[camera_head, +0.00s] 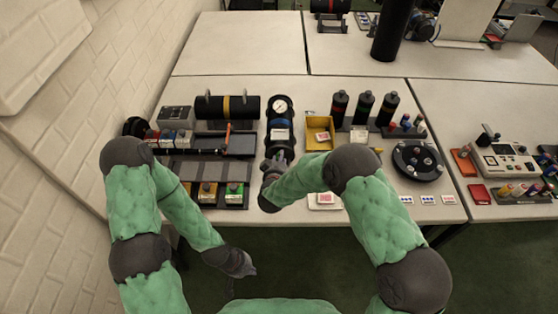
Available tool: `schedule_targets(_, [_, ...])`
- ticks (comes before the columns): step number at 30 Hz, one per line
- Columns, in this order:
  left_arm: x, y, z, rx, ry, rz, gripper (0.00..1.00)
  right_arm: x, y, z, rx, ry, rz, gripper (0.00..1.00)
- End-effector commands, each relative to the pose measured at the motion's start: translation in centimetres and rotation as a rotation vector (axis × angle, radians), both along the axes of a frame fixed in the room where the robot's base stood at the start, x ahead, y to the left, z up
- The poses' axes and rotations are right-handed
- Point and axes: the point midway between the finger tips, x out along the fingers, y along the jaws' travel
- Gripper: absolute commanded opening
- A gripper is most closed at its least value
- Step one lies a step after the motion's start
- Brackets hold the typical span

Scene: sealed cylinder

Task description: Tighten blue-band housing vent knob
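A dark cylindrical housing (281,120) lies on the table with its long side pointing away from me. It has a round white gauge (281,105) on its far part, a pale label on its near part and what looks like a bluish band. A vent knob cannot be made out; the near end is partly hidden by my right gripper (273,164). That gripper is at the near end of the housing, and its fingers are too small to read. My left gripper (243,279) hangs below the table's front edge, away from the housing, fingers apart and empty.
A black cylinder with a yellow band (227,107) lies left of the housing. A yellow tray (319,133) and several upright bottles (363,107) stand to the right. A round black fixture (417,160) is further right. A white wall borders the left side.

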Motion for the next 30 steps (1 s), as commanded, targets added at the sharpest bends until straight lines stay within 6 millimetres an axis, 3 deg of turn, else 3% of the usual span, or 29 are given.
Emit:
schedule_targets(1, [0.0,0.0,-0.5,0.0,0.0,0.0,0.0,-0.5,-0.4,-1.2,0.042,0.021,-0.002,0.0])
schedule_targets(11, [0.0,0.0,-3.3,0.0,0.0,0.0,0.0,-0.6,-0.4,-1.5,0.353,0.022,-0.001,0.0])
schedule_targets(30, [0.0,0.0,-12.0,0.0,0.0,0.0,0.0,-0.6,-0.3,-1.8,0.899,0.02,0.003,0.0])
